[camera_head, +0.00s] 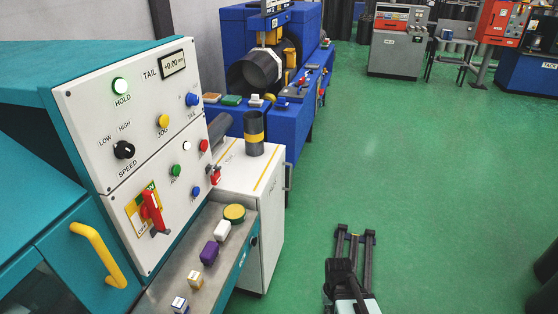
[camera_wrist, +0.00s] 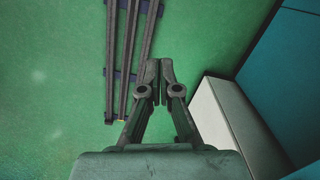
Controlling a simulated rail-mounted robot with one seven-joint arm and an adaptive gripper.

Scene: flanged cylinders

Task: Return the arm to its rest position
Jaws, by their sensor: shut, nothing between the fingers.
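My gripper (camera_wrist: 160,82) shows in the wrist view with its two fingers together and nothing between them. It hangs over the green floor, left of a pale cabinet side. In the head view, dark parts of my arm show at the bottom, right of the middle; I cannot make out the fingers there. A dark cylinder with a yellow band (camera_head: 254,133) stands upright on the white cabinet (camera_head: 262,180), well away from my arm. A larger dark cylinder (camera_head: 257,70) sits in the blue machine behind.
A teal control console (camera_head: 130,125) with knobs, and a ledge with small coloured blocks, fills the left. Dark floor rails (camera_head: 369,250) also show in the wrist view (camera_wrist: 130,60). Grey and red machines (camera_head: 398,50) stand at the back. The green floor (camera_head: 430,150) between is open.

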